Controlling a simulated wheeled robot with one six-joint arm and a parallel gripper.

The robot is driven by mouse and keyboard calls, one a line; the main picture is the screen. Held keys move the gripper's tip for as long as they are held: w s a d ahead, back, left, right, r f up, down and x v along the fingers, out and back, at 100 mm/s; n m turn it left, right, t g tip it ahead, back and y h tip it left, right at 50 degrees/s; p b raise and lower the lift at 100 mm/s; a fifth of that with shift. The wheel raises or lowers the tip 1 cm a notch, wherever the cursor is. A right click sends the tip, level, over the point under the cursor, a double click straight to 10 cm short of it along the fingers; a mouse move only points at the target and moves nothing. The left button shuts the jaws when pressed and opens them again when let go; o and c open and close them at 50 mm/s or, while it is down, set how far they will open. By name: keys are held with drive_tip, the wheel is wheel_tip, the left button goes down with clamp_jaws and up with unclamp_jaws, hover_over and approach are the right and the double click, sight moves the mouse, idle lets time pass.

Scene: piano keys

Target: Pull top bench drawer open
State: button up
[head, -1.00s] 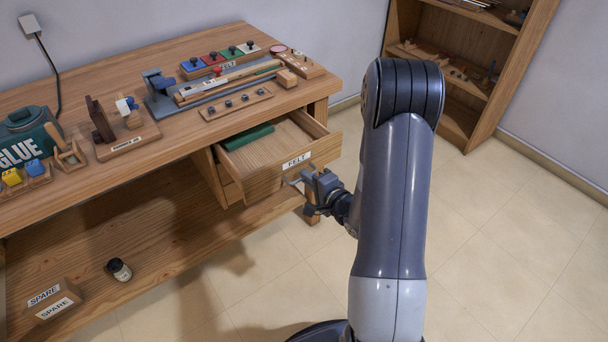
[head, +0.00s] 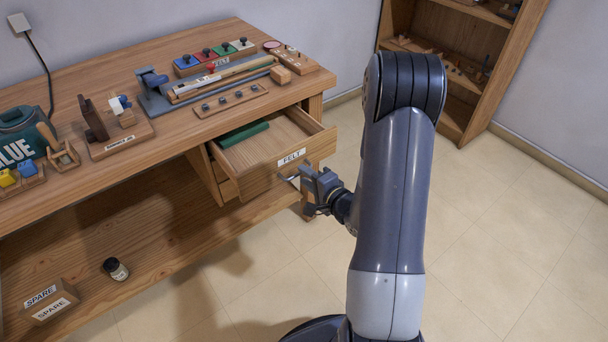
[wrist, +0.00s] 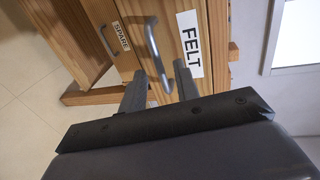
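The top bench drawer (head: 262,176), with a FELT label on its front, stands partly out of the workbench. A green roll (head: 244,135) lies inside it. In the wrist view, the drawer's metal bar handle (wrist: 152,48) is beside the FELT label (wrist: 189,45). My gripper (wrist: 160,82) is at the drawer front, and its two dark fingers are apart, with the handle's near end showing between them. I see no clear finger contact with the handle. In the head view, my gripper (head: 298,180) is just in front of the drawer, its fingertips partly hidden.
A lower drawer (wrist: 116,38) labelled SPARE is below, closed farther in. The bench top (head: 175,155) holds tools, felt blocks and a glue bottle (head: 22,135). A box (head: 50,300) and a jar (head: 116,269) are on the lower shelf. The floor (head: 500,250) at the right is clear.

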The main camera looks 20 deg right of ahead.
drive_tip(key=v, duration=0.9)
drive_tip(key=shift+p, duration=0.3)
drive_tip(key=x, duration=1.1)
drive_tip(key=shift+w+b, duration=0.25)
drive_tip(key=shift+b, duration=0.15)
drive_tip(key=shift+a+r, duration=0.1)
drive_tip(key=shift+a, duration=0.05)
